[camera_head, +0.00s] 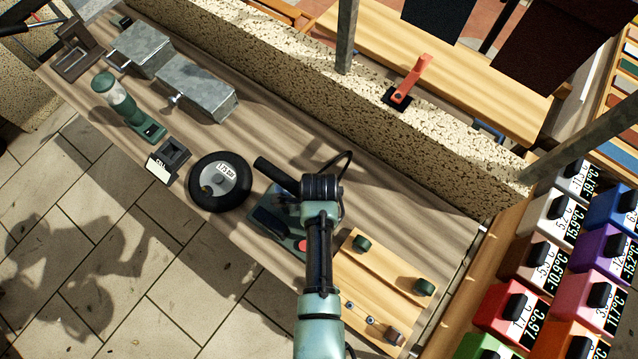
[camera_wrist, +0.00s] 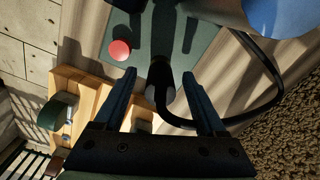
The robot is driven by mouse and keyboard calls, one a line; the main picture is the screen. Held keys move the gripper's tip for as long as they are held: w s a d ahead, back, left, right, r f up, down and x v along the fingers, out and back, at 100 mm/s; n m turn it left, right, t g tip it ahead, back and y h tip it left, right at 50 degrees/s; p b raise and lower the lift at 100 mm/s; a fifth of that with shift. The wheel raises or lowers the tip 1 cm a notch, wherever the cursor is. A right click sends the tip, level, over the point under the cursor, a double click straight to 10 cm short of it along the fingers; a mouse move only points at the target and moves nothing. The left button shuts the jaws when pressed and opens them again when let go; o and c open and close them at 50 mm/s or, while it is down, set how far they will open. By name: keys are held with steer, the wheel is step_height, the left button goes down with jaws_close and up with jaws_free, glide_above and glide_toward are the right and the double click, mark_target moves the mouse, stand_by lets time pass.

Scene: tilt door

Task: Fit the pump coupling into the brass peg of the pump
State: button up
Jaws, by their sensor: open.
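The pump, with a dark green base (camera_head: 272,217) and a red button, stands on the bench beside my arm. In the wrist view its green plate (camera_wrist: 142,28) and red button (camera_wrist: 120,50) lie beyond my fingers. A black fitting with grey sides (camera_wrist: 158,72), apparently the pump coupling, sits at the end of a black hose. In the head view, my wrist hides the fingers and the fitting. I cannot make out the brass peg.
A wooden board with green knobs (camera_head: 386,279) lies right of my arm. A black wheel (camera_head: 208,196) lies to the left. Behind the bench runs a rough stone wall (camera_head: 440,150) with a red lever (camera_head: 410,82). Coloured labelled boxes (camera_head: 505,302) stand at the right.

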step_height(320, 180, up, 13)
steer(key=shift+f, duration=0.15)
stand_by(0.4)
stand_by(0.4)
steer(key=w+r+n+t+b, duration=0.2)
steer(key=w+r+n+t, duration=0.5)
steer(key=w+r, duration=0.85)
steer(key=w+r+n+t, duration=0.2)
steer(key=r+t, duration=0.2)
steer(key=r, duration=0.6)
steer(key=w+r+n+t, duration=0.2)
steer(key=r+t, duration=0.2)
steer(key=r, duration=0.5)
steer(key=s+r+n+t, duration=0.3)
steer(key=s+r+t, duration=0.1)
steer(key=r, duration=0.6)
steer(key=s+r+n+t+b, duration=0.1)
steer(key=s+r+n+t, duration=0.2)
steer(key=s+r, duration=0.3)
steer(key=s+r+n+t+b, duration=0.1)
steer(key=s+r+n+t, duration=0.2)
steer(key=r, duration=1.1)
steer(key=shift+s+r+n+t, duration=0.2)
steer(key=shift+s+n+t, duration=0.2)
steer(key=shift+s+t, duration=0.8)
